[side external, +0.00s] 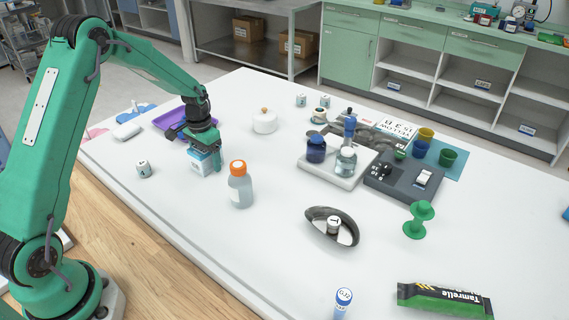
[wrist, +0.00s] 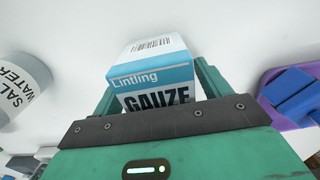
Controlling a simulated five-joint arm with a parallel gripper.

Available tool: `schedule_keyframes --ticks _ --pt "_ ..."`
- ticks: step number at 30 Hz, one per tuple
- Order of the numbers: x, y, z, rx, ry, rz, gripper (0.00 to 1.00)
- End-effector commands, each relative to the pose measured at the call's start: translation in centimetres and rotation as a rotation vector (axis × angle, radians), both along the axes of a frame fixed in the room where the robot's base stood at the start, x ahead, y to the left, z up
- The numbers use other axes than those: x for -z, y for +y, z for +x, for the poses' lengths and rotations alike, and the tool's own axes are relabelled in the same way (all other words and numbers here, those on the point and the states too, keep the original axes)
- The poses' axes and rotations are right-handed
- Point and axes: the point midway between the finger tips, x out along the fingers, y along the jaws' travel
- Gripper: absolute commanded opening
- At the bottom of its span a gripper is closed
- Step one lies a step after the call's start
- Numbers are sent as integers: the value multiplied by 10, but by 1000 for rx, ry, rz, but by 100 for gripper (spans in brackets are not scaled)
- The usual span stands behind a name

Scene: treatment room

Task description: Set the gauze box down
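The gauze box (side external: 200,163) is white and light blue. My gripper (side external: 205,153) points down over it, with the fingers on either side. In the wrist view the box (wrist: 158,75) shows the words "Lintling" and "GAUZE" and a barcode, and it sits between the two green fingers of my gripper (wrist: 158,88), which are closed against its sides. Its lower part is hidden by the gripper body. The box is at or just above the white table (side external: 275,225); I cannot tell whether its base touches.
An orange-capped bottle (side external: 240,186) stands close to the right of the box. A purple tray (side external: 170,119) lies behind, and a white lidded pot (side external: 265,122) stands behind right.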

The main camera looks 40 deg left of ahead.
Motion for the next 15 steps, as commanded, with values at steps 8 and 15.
schedule_keyframes --ticks 8,15 --pt "-1 0 0 0 -1 0 76" --pt "-12 0 1 0 -2 1 76"
